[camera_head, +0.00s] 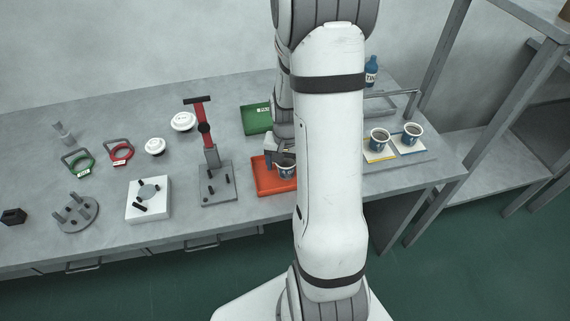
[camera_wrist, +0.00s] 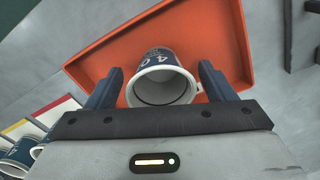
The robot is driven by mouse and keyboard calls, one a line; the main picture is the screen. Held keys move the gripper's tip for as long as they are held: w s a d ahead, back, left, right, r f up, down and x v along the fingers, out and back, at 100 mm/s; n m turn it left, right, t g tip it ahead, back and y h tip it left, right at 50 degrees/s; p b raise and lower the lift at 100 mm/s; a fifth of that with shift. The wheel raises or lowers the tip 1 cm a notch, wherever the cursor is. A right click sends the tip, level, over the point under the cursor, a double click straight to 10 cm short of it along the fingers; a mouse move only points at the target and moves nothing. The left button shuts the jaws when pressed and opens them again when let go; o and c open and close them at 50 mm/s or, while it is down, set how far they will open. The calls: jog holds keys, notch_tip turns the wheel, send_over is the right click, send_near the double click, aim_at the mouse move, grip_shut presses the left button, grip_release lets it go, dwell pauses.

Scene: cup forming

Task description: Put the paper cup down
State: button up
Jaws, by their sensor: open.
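The paper cup (camera_head: 286,172) is dark blue and white with lettering. It stands on the orange-red tray (camera_head: 263,182), partly hidden by my gripper and arm in the head view. In the wrist view the cup (camera_wrist: 163,62) lies between the two fingers of my gripper (camera_wrist: 160,70), over the tray (camera_wrist: 110,48). The fingers are apart, with a gap visible on each side of the cup. My gripper also shows at the cup in the head view (camera_head: 275,152).
Two similar cups (camera_head: 380,138) (camera_head: 412,133) stand to the right on mats with coloured edges. A green tray (camera_head: 256,119) lies behind the orange-red one. A press with a red handle (camera_head: 204,128) stands close on the left. A blue bottle (camera_head: 371,72) is at the back right.

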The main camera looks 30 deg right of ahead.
notch_tip(320, 180, up, 12)
jog(key=s+a+r+n+t, duration=0.2)
jog(key=s+a+r+n, duration=0.5)
jog(key=s+a, duration=0.5)
jog(key=shift+a+r+n+t, duration=0.3)
jog(key=shift+a+r+t, duration=0.1)
jog(key=shift+a+r, duration=0.4)
jog(key=shift+s+d, duration=0.1)
jog(key=shift+s, duration=0.05)
dwell(0.4)
